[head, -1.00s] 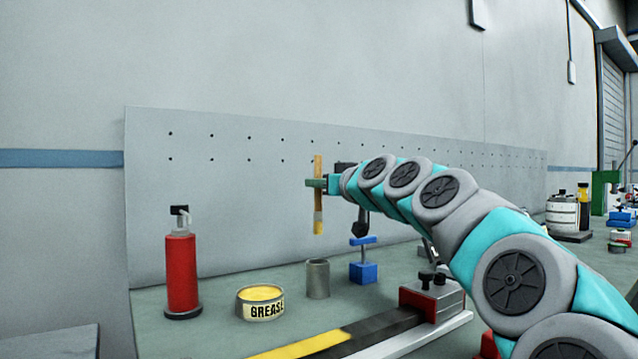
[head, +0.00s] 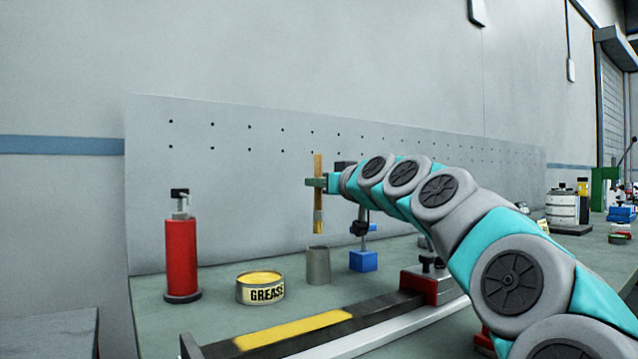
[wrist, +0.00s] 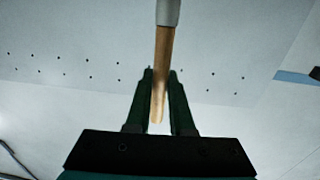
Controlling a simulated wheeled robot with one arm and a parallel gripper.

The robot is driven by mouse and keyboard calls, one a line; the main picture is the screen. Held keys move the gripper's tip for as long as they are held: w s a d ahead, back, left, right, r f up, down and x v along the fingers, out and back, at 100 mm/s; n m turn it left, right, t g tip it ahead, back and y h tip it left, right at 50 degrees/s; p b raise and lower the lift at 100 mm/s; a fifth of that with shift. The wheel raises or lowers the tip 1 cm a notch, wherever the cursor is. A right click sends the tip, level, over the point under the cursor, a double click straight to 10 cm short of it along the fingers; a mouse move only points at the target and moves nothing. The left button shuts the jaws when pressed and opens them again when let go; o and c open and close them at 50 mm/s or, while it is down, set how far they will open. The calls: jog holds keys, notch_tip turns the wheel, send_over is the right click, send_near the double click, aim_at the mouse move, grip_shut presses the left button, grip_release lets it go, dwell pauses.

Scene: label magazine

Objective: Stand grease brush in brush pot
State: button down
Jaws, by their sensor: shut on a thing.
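The grease brush (head: 318,215) is upright, wooden handle up and grey ferrule with yellow-tipped bristles down. My gripper (head: 316,182) is shut on its handle. In the wrist view the handle (wrist: 162,75) runs between the two dark green fingers (wrist: 161,85), with the grey ferrule at the top edge. The brush pot (head: 318,266) is a grey metal cylinder standing on the bench, almost straight below the brush in the head view. The brush is above the pot's rim and apart from it. The inside of the pot is mostly hidden.
A yellow grease tin (head: 260,288) stands left of the pot, and a red bottle (head: 182,255) farther left. A blue stand (head: 363,261) is close right of the pot. A black and yellow strip (head: 300,330) lies in front. A perforated grey panel (head: 230,190) rises behind.

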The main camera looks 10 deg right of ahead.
aim_at(320, 216)
jog(key=shift+f+b, duration=3.15)
jog(key=shift+f, duration=0.45)
jog(key=c, duration=0.7)
grip_release()
jog(key=shift+s, duration=0.1)
jog(key=v, duration=0.7)
jog(key=shift+s+d, duration=0.15)
jog(key=shift+s, duration=0.15)
